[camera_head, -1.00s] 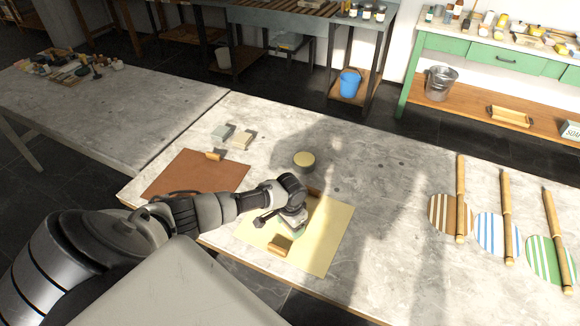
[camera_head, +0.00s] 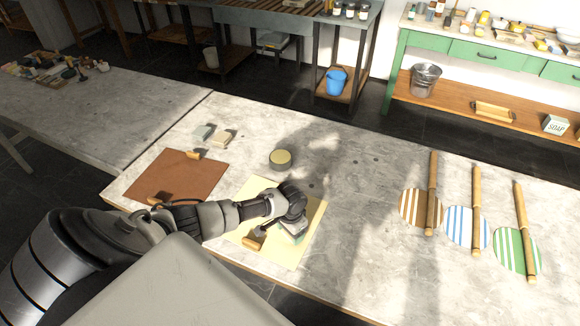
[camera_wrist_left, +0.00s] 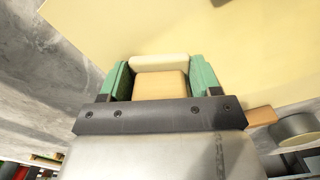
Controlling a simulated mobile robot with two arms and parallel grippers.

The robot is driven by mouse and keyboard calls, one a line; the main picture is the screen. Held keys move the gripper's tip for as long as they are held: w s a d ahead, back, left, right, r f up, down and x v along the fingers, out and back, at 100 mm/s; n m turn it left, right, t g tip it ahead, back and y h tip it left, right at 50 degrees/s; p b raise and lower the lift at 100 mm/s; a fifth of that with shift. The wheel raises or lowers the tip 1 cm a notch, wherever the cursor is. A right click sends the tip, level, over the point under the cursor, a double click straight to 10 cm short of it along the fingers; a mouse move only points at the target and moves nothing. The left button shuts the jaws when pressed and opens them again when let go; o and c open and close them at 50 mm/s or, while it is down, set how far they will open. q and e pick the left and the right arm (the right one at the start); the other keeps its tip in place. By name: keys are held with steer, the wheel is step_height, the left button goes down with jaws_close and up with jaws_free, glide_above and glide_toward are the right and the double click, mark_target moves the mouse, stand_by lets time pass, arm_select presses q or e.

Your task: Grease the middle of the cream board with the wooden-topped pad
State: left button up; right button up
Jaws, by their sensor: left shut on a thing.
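The cream board (camera_head: 312,212) lies flat on the stone table. It also fills the upper part of the left wrist view (camera_wrist_left: 225,40). My left gripper (camera_head: 292,232) is over the board's right part. In the left wrist view its green fingers (camera_wrist_left: 160,78) are shut on the wooden-topped pad (camera_wrist_left: 160,86), a tan wooden block with a pale cream strip beyond it. The head view mostly hides the pad behind the gripper. I cannot tell whether the pad touches the board. My right gripper is not in view.
A wooden block (camera_head: 254,243) sits at the board's near edge. A round tin (camera_head: 280,160) stands behind the board. A brown board (camera_head: 176,176) lies to the left, with two small blocks behind it. Striped discs with wooden rods (camera_head: 466,225) lie at the right.

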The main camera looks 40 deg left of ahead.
arm_select(q)
steer(key=shift+w+d+r+p, duration=0.1)
steer(key=shift+d+r+p, duration=0.1)
steer(key=shift+r+p, duration=0.3)
steer(key=shift+w+d+r+p, duration=0.1)
steer(key=shift+d+r+p, duration=0.15)
steer(key=shift+r, duration=0.35)
steer(key=r+p, duration=0.3)
steer(key=shift+s+a, duration=0.2)
steer(key=shift+a, duration=0.15)
steer(key=shift+d+r+p, duration=0.15)
steer(key=shift+r+p, duration=0.6)
steer(key=shift+p, duration=0.05)
steer(key=shift+r+p, duration=0.7)
steer(key=shift+r, duration=0.05)
steer(key=shift+f, duration=0.1)
